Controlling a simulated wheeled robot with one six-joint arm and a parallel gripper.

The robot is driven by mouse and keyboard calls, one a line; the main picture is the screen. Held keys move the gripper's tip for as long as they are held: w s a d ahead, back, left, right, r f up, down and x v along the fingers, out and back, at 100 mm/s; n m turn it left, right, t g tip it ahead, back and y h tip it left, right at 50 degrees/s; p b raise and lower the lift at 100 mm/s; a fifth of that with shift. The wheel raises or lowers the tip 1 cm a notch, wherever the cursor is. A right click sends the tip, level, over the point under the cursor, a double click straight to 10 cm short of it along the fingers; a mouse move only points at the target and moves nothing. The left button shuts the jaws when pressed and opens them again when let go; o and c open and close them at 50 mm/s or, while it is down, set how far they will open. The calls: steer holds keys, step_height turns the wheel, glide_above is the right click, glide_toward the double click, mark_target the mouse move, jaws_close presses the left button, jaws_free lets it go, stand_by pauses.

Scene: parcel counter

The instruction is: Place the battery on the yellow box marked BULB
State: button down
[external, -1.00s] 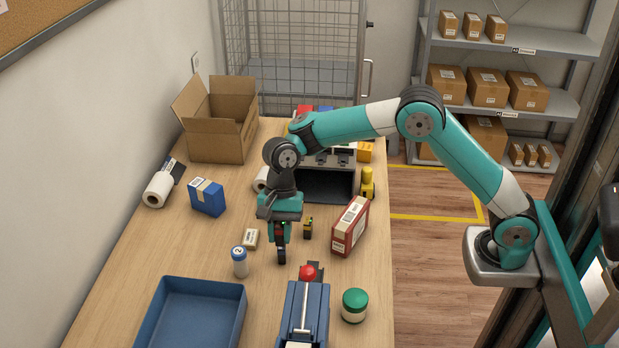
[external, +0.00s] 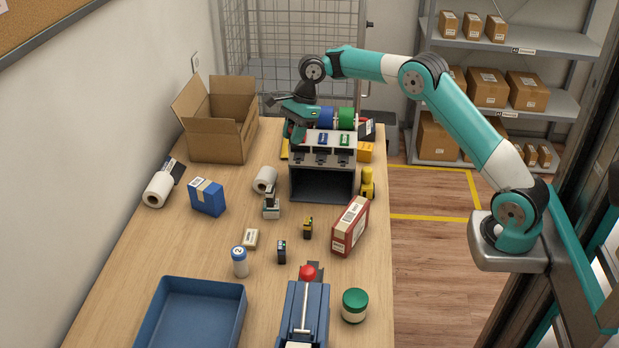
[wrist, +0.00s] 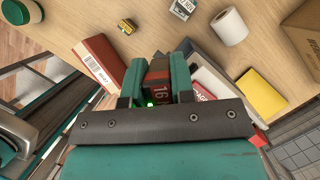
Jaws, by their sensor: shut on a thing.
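My gripper (wrist: 159,84) is shut on a small block-shaped battery (wrist: 158,72) with a dark red and brown casing; its pale marking looks like an upside-down 9V. In the external view my gripper (external: 293,132) hangs at the far end of the table, beside the top left corner of the grey rack; the battery is hard to see there. A yellow box (wrist: 262,92) lies flat to the right in the wrist view, apart from the fingers. It shows partly behind my gripper in the external view (external: 284,152). No BULB lettering is readable on it.
The grey rack (external: 322,160) holds coloured rolls behind it. An orange-yellow box (external: 365,152) and a yellow bottle-like thing (external: 367,183) stand at its right. A white roll (external: 264,179), red box (external: 350,227) and open carton (external: 222,135) stand nearby.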

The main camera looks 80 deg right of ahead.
steer(key=s+d+r+m, duration=0.1)
steer(key=s+d, duration=0.1)
steer(key=d, duration=0.3)
steer(key=s+d+r+m+h+p, duration=0.1)
steer(key=s+d+m, duration=0.1)
steer(key=d, duration=0.4)
steer(key=s+d+r+m+t+p, duration=0.1)
steer(key=s+d+m, duration=0.1)
steer(key=d, duration=0.3)
steer(key=shift+s+d, duration=0.15)
steer(key=shift+s, duration=0.6)
steer(key=s+d+f+m+h+b, duration=0.2)
steer(key=s+d+m+b, duration=0.1)
steer(key=s+d+m, duration=0.4)
steer(key=m+h+b, duration=0.2)
glide_above(360, 144)
steer(key=a, duration=0.1)
steer(key=f, duration=0.5)
steer(key=s+f, duration=0.1)
steer(key=f, duration=0.9)
steer(key=shift+s+f, duration=0.2)
steer(key=shift+f+p, duration=0.55)
steer(key=shift+f, duration=2.1)
steer(key=shift+f, duration=0.1)
steer(key=shift+f, duration=0.1)
steer(key=c, duration=1)
jaws_free()
steer(key=shift+o, duration=0.2)
